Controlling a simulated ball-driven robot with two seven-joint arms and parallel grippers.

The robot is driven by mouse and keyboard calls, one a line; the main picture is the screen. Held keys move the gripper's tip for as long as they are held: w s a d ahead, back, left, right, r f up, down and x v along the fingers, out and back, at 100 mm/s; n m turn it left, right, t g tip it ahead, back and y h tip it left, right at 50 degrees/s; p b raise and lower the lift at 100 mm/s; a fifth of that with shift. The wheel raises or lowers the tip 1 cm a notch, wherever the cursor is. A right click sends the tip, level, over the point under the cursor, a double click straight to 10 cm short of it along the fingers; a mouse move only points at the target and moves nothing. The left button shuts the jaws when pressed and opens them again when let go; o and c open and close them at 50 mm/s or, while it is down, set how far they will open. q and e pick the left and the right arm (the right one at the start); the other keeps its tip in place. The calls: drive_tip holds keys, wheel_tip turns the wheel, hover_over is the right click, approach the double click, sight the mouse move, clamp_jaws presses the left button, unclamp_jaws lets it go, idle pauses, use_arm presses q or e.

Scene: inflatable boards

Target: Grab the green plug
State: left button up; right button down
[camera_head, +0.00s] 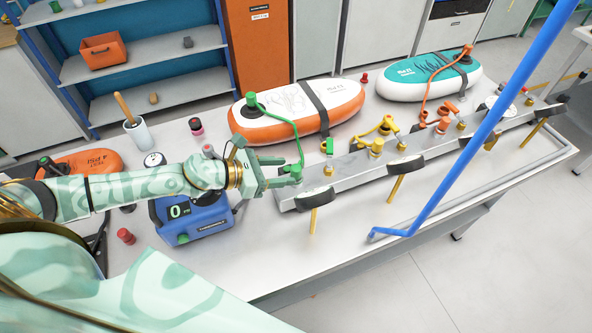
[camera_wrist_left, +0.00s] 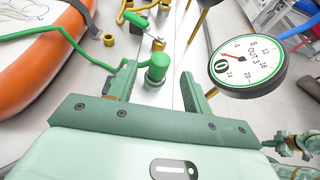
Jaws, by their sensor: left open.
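The green plug (camera_head: 297,171) ends a green hose (camera_head: 274,118) that runs down from the orange-rimmed board. My left gripper (camera_head: 283,172) is open around or just short of it. In the left wrist view the plug (camera_wrist_left: 157,68) stands between the two spread fingers (camera_wrist_left: 160,76), with a gap visible on its right. Whether the left finger touches the plug or hose is unclear. At the lower right of that view, mint-green parts look like my other arm; their jaws are not clear.
A metal manifold (camera_head: 345,175) with brass ports, valve levers and gauges runs along the bench beside the gripper. A gauge (camera_wrist_left: 248,66) stands close right in the wrist view. A blue pump (camera_head: 194,215) is below the arm. An orange-rimmed board (camera_head: 330,118) lies behind.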

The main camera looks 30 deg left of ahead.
sight(296, 171)
use_arm(q)
drive_tip(key=x, duration=0.5)
drive_tip(key=shift+f, duration=0.15)
drive_tip(key=shift+a, duration=0.1)
clamp_jaws()
